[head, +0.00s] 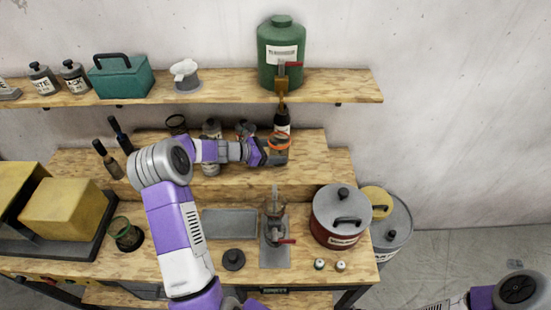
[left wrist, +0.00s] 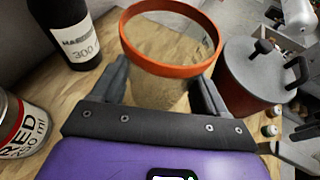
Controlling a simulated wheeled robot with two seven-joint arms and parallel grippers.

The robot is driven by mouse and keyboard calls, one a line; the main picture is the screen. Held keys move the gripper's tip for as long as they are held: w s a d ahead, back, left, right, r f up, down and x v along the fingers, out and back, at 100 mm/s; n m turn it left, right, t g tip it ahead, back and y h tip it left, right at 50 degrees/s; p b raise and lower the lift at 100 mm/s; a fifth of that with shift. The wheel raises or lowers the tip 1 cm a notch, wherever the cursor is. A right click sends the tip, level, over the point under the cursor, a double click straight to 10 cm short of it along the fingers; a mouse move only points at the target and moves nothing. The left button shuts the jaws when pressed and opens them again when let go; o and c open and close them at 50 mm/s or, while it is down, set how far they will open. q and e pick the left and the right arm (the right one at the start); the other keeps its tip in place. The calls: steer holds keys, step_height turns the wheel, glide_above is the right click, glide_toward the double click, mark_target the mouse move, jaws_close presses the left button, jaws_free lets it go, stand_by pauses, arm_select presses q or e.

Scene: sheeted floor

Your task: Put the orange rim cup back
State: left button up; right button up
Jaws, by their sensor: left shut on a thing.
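The orange rim cup is a clear cup with a thick orange ring at its mouth. In the head view its orange rim (head: 280,136) shows at the right part of the raised wooden step, in front of a dark bottle (head: 282,118). My left gripper (head: 274,152) is shut on the cup. In the left wrist view the cup (left wrist: 165,92) stands upright between the two fingers, mouth up. I cannot tell whether its base touches the wood. My right gripper is out of view.
The dark bottle (left wrist: 68,30) is close beside the cup, and a RED-labelled can (left wrist: 22,128) is left of the gripper. Several containers stand behind my left arm. A red pot (head: 342,215) stands on the lower bench. The upper shelf (head: 225,95) overhangs behind.

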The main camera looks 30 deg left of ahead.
arm_select(q)
steer(key=shift+w+f, duration=0.1)
steer(key=shift+f, duration=1.8)
steer(key=shift+f, duration=0.15)
steer(key=o, duration=1.1)
steer(key=shift+r, duration=0.3)
steer(key=v, duration=1.2)
steer(key=shift+f+b, duration=0.15)
steer(key=shift+b, duration=0.2)
